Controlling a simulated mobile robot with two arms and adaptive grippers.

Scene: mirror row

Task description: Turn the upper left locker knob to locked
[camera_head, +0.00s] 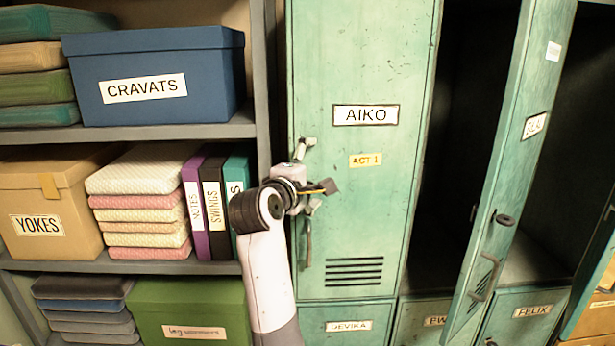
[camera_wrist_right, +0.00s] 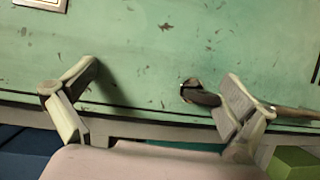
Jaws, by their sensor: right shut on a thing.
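The upper left locker door (camera_head: 368,210), green and labelled AIKO, is closed. My right gripper (camera_head: 311,175) is at the left part of this door, below the label's height, and covers the knob area in the head view. In the right wrist view, my right gripper (camera_wrist_right: 160,80) has its fingers apart along the door. The dark locker knob (camera_wrist_right: 203,97) lies against the right-hand finger, which partly hides it. The knob's turned position cannot be told. My left gripper is not in view.
A dark door handle (camera_head: 308,243) hangs just below the gripper. An open locker door (camera_head: 510,150) stands out at the right, before dark compartments. Shelves with a blue CRAVATS box (camera_head: 200,65), folders and folded cloths stand close at the left.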

